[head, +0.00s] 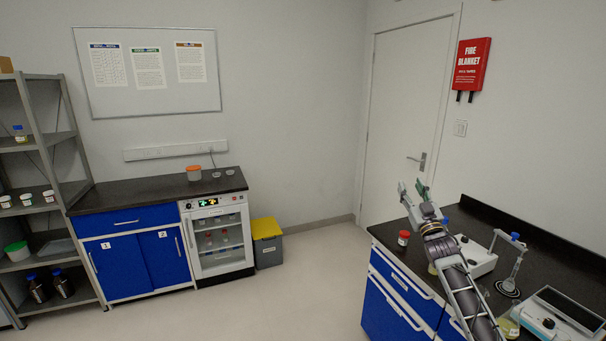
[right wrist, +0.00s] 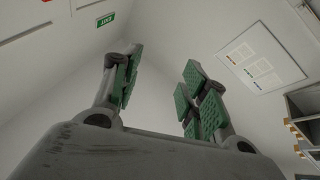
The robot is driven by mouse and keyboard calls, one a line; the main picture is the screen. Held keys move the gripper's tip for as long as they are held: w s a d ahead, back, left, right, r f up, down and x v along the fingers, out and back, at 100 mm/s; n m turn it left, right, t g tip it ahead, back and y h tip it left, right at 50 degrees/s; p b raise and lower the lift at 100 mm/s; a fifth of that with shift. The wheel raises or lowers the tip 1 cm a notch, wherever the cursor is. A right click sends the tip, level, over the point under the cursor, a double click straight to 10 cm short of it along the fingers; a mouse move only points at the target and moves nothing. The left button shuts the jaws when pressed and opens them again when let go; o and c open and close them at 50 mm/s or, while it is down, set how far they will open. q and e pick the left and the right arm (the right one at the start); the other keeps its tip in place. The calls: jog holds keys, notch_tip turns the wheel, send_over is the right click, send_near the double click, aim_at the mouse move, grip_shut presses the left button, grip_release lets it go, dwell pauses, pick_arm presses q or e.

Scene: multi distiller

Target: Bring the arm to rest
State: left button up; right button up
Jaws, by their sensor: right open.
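My right arm (head: 455,275) comes up from the lower right, passing in front of the bench. My left gripper and left arm are not in view.
The right bench (head: 480,212) holds a small red-lidded jar (head: 403,238), a white device (head: 478,258), a stand (head: 513,262) and a balance (head: 560,318). Left are a blue cabinet (head: 135,262), a glass-fronted unit (head: 220,240) and a yellow-lidded bin (head: 267,243). The middle floor is clear.

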notch_tip(320, 180, down, 25)
jog(key=d+g+h, duration=0.2)
jog(key=g+h, duration=0.2)
jog(key=g, duration=0.3)
jog(key=s+a+f+g, duration=0.15)
jog(key=s+f, duration=0.35)
jog(key=f, duration=0.6)
jog(key=s+f+m+g, duration=0.1)
jog(key=s+f+g, duration=0.1)
jog(key=s+f, duration=0.6)
jog(key=s+a+f+g, duration=0.1)
jog(key=s+f+g, duration=0.15)
jog(key=f, duration=1.05)
jog(key=s+a+f+g+y, duration=0.1)
jog(key=s+a+f+g, duration=0.1)
jog(key=s+f, duration=0.95)
jog(key=s+a+f+g, duration=0.2)
jog(key=s+f, duration=0.7)
jog(key=s, duration=0.5)
jog(key=s+a+f+g, duration=0.1)
jog(key=s+f, duration=0.2)
jog(key=s, duration=0.8)
jog(key=s+a+f+g, duration=0.2)
jog(key=s+f, duration=0.2)
jog(key=s, duration=0.7)
jog(key=s+a+f+g, duration=0.2)
jog(key=s+f, duration=0.1)
jog(key=s, duration=0.9)
jog(key=shift+f+y, duration=0.3)
